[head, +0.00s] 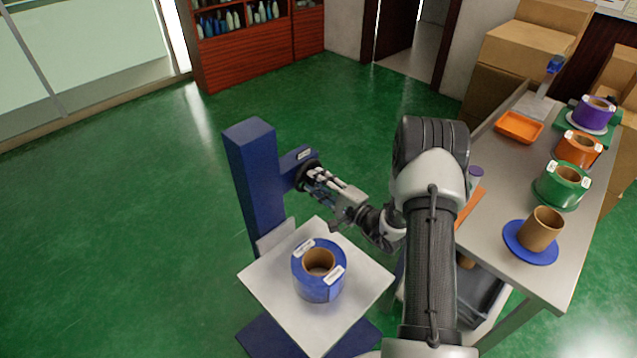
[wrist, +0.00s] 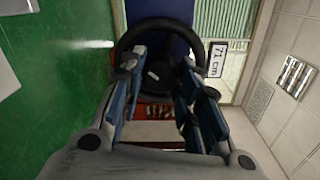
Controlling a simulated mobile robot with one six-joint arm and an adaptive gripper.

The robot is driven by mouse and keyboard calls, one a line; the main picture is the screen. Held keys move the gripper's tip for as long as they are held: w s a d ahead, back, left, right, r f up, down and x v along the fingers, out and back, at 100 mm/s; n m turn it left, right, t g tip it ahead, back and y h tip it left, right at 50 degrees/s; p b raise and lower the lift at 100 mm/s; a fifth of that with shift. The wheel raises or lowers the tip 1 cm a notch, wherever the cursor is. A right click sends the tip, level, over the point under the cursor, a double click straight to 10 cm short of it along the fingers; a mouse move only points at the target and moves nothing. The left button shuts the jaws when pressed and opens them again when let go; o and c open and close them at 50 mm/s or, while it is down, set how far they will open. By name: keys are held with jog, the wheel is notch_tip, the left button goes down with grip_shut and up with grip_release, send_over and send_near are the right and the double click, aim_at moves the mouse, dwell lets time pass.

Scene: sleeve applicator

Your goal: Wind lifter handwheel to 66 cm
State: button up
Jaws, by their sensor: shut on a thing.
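The lifter has a blue column (head: 254,180) and a white square platform (head: 268,299). A blue roll (head: 318,285) with a brown core and white labels stands on the platform. The black handwheel (head: 309,176) is on the side of the column; in the wrist view its rim (wrist: 150,28) arches ahead of my fingers. My gripper (head: 318,180) reaches it from the right and is shut on it; the fingers (wrist: 155,75) lie at either side of the hub in the wrist view. A label (wrist: 216,59) beside the wheel reads 71 cm.
A grey table (head: 495,215) on the right holds purple, orange and green rolls, a bare brown core (head: 541,228) on a blue disc, and an orange tray (head: 519,127). Cardboard boxes (head: 519,60) stand behind it. The green floor left of the lifter is clear.

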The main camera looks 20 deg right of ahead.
jog(key=shift+n, duration=0.6)
jog(key=o, duration=1.1)
jog(key=shift+c, duration=0.2)
jog(key=v, duration=1.2)
